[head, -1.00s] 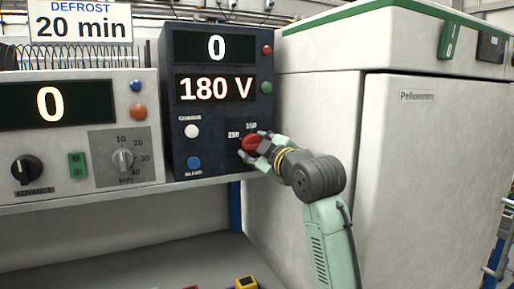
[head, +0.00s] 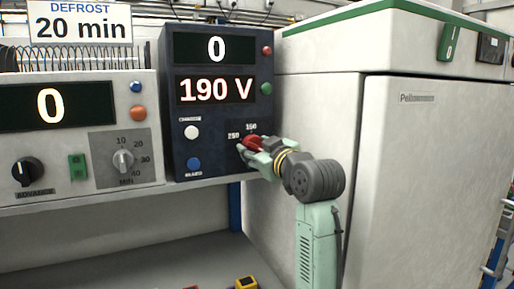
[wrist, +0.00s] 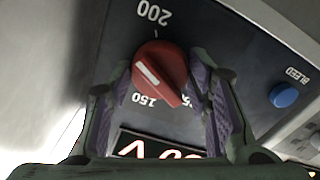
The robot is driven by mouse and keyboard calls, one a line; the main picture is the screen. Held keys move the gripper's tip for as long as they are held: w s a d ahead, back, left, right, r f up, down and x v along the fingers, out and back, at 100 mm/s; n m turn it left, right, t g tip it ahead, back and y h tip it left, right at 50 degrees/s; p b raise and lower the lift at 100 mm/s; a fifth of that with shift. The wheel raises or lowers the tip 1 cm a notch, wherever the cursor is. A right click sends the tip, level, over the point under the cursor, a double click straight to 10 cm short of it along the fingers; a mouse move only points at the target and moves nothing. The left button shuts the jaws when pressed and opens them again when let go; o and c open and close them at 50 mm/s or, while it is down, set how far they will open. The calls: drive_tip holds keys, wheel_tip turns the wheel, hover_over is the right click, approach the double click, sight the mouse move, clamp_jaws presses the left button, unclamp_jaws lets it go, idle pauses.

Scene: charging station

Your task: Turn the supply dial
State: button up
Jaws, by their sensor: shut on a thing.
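The red supply dial (wrist: 160,72) sits on the front of the dark blue unit (head: 211,111), with the numbers 150 and 200 around it. In the wrist view its white pointer line shows between my two fingers. In the head view the dial (head: 252,141) is partly covered by my gripper (head: 257,148). My gripper (wrist: 166,95) is shut on the dial, one purple-padded finger on each side. The lower display (head: 215,90) reads 190 V and the upper display (head: 214,48) reads 0.
A white CHARGE button (head: 191,132) and a blue BLEED button (head: 194,163) are left of the dial. A grey unit (head: 145,90) with a MIN knob (head: 122,160) stands further left. A large white cabinet (head: 440,190) stands close on the right.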

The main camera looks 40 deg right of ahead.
idle(0.3)
drive_tip(key=o, duration=1.2)
drive_tip(key=v, duration=1.2)
drive_tip(key=shift+a, duration=0.1)
